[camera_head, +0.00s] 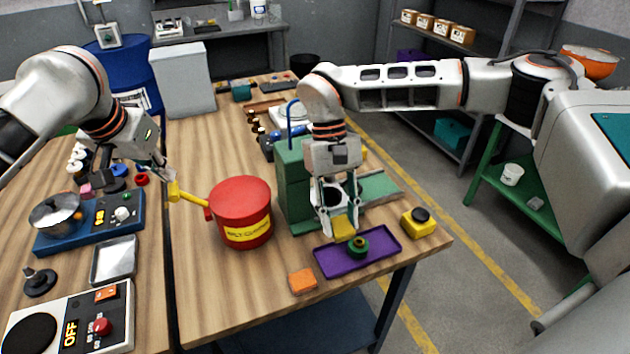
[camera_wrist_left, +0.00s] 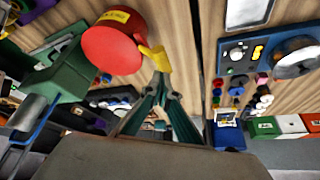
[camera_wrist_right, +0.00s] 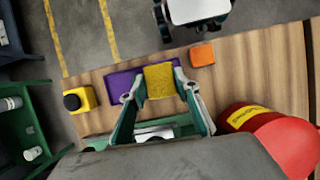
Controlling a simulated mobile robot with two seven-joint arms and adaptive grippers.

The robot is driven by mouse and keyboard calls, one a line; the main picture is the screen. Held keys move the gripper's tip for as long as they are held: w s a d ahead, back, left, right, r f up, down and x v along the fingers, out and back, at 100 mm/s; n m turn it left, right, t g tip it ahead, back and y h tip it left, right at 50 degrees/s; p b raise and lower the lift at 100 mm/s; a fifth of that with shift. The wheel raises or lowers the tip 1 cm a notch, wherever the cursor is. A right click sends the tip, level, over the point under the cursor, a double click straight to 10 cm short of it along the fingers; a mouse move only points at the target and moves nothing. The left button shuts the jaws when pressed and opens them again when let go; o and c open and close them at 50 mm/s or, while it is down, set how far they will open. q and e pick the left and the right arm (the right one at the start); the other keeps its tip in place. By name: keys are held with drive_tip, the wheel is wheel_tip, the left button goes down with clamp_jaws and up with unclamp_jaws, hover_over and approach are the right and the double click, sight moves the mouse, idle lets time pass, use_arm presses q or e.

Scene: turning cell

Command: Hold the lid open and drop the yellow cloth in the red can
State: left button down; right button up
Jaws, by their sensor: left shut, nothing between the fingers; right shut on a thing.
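The red can (camera_head: 240,222) stands on the wooden table with its round red lid (camera_head: 240,195) down. A yellow handle (camera_head: 189,195) sticks out from its left side, and also shows in the left wrist view (camera_wrist_left: 157,56). My left gripper (camera_head: 170,177) is shut and empty, its tips at the outer end of the handle; I cannot tell whether they touch. My right gripper (camera_head: 341,222) is shut on the yellow cloth (camera_head: 343,228), right of the can and above the purple tray (camera_head: 378,252). The cloth also shows between the fingers in the right wrist view (camera_wrist_right: 159,80).
A green round part (camera_head: 357,246) sits on the purple tray. An orange block (camera_head: 302,280) and a yellow box with a black knob (camera_head: 420,223) lie near the table edge. A green machine (camera_head: 292,185) stands behind my right gripper. Bare wood lies in front of the can.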

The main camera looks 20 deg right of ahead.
drive_tip(key=w+a+r+m+y, duration=0.1)
drive_tip(key=a+r+m, duration=0.1)
drive_tip(key=a+m, duration=0.2)
drive_tip(key=w+a+r+m+t+y, duration=0.1)
drive_tip(key=a+r+m+y, duration=0.1)
drive_tip(key=a, duration=0.9)
drive_tip(key=r+m, duration=0.1)
drive_tip(key=m, duration=0.1)
drive_tip(key=shift+w+m, duration=0.3)
drive_tip(key=shift+w, duration=0.1)
